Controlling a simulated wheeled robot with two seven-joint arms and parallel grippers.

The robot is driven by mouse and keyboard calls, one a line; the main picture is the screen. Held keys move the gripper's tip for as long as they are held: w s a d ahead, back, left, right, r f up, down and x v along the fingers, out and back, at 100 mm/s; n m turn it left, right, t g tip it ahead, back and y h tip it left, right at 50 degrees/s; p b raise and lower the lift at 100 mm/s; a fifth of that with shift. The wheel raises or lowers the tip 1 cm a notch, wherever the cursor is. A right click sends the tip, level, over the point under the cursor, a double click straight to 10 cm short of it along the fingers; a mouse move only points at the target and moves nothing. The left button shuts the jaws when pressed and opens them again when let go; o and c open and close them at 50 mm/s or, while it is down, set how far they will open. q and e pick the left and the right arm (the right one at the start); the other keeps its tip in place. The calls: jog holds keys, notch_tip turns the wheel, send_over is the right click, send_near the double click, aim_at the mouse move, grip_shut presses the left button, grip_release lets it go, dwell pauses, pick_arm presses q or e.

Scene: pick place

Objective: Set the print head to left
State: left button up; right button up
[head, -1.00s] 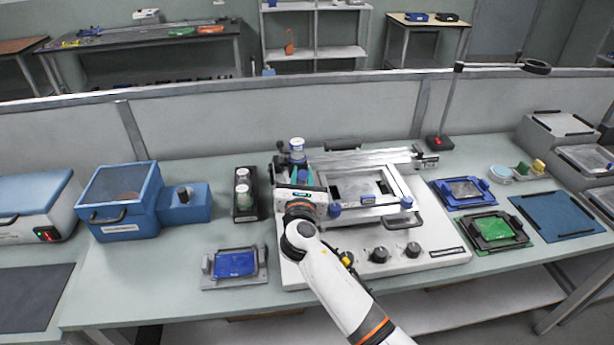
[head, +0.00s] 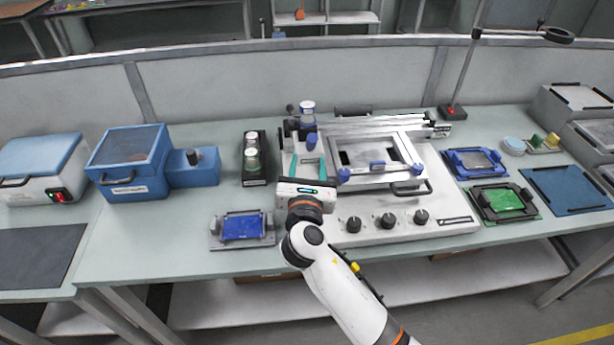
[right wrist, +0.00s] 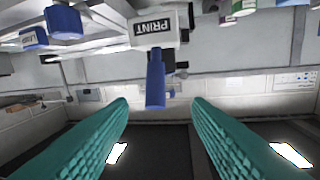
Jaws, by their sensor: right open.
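The print head, with its blue upright handle (head: 311,141), is at the left end of the metal rail (head: 380,124) on the white printer (head: 450,224). In the right wrist view its block carries a PRINT label (right wrist: 152,27), and the blue handle (right wrist: 156,82) hangs below it in the picture. My right gripper (head: 311,164) is open, with teal fingers pointing toward the handle from the front. In the right wrist view the handle appears between the fingers (right wrist: 161,108), and neither finger touches it. My left gripper is not in view.
A framed screen (head: 385,181) with blue clamps lies right of my gripper. Knobs (head: 388,220) line the printer's front. A black holder with jars (head: 254,166) and a blue board fixture (head: 242,228) stand left. Green and blue fixtures (head: 503,202) lie right.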

jog(key=shift+s+a, duration=0.2)
jog(key=shift+s, duration=1.35)
